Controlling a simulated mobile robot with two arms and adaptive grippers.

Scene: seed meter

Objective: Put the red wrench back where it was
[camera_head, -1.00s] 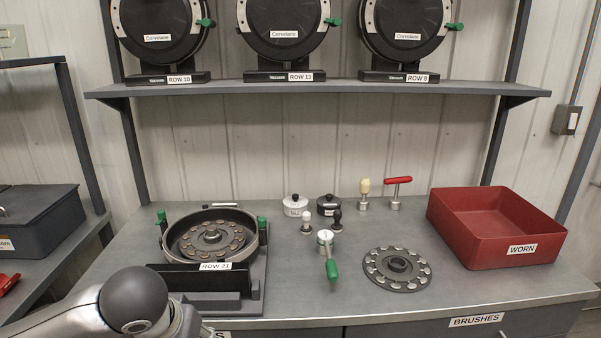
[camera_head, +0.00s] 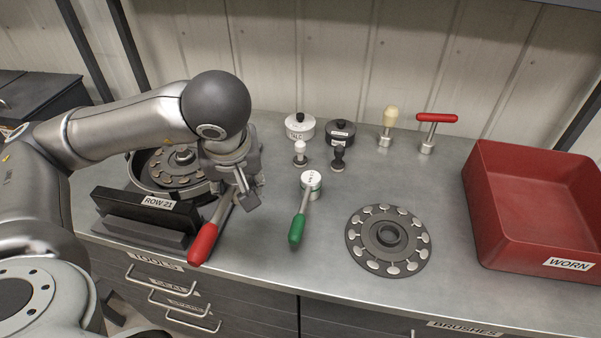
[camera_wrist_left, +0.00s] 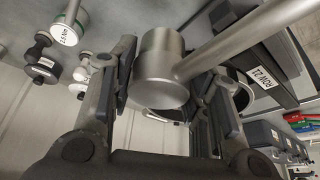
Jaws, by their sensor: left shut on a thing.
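The wrench's red handle (camera_head: 203,243) points down toward the bench's front edge in the head view. In the left wrist view the wrench's grey metal head (camera_wrist_left: 161,65) sits between the two fingers, its shaft running to the upper right. The fingers partly hide the head. My right gripper is not in view.
The ROW 21 unit (camera_head: 130,208) stands left. A green-handled wrench (camera_head: 299,226) and seed disc (camera_head: 389,266) lie mid-bench. Small pots, stampers and a red T-handled tool (camera_head: 437,118) stand behind. The red WORN bin (camera_head: 570,163) is right. Labelled drawers (camera_head: 165,283) are below.

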